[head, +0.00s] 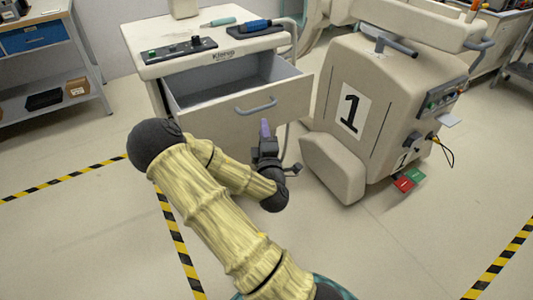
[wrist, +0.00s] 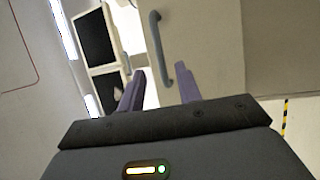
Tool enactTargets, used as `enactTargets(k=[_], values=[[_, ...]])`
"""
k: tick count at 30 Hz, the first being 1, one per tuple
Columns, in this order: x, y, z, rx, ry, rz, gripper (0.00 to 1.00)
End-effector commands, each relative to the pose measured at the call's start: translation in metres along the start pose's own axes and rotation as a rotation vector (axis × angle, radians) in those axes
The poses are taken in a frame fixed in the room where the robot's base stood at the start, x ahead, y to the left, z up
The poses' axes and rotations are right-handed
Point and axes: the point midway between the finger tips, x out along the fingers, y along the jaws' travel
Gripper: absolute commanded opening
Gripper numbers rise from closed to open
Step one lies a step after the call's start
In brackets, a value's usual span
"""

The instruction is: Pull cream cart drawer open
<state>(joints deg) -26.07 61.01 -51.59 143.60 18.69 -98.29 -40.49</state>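The cream cart (head: 225,57) stands at the back centre. Its drawer (head: 292,98) is pulled partly out, with the grey inside showing. The drawer has a curved grey handle (head: 256,107) on its front, also in the wrist view (wrist: 157,45). My gripper (head: 265,126) is just below the handle in the head view. In the wrist view my gripper (wrist: 160,76) has its two purple fingers apart, with nothing seen held. The handle's near end shows in the gap between the fingers, seemingly beyond the tips; the exact distance is unclear.
A large beige machine marked 1 (head: 350,110) stands close on the right. A shelf unit (head: 45,70) is at far left. Striped floor tape (head: 180,245) crosses open floor.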

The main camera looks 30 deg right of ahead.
Motion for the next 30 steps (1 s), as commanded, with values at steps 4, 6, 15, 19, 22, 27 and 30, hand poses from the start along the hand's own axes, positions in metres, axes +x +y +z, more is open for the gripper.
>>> enactTargets(k=[4, 6, 15, 19, 22, 27, 30], values=[[-0.019, 0.005, -0.004, -0.001, 0.006, -0.003, 0.34], [-0.019, 0.005, -0.006, -0.001, 0.011, -0.002, 0.34], [-0.024, 0.005, -0.007, -0.001, 0.012, 0.0, 0.34], [-0.028, 0.005, -0.005, -0.001, 0.009, 0.0, 0.34], [-0.031, 0.004, -0.004, -0.001, 0.008, 0.0, 0.34], [-0.039, 0.004, -0.003, -0.001, 0.006, -0.003, 0.34], [-0.043, 0.005, -0.002, -0.001, 0.004, -0.003, 0.34]])
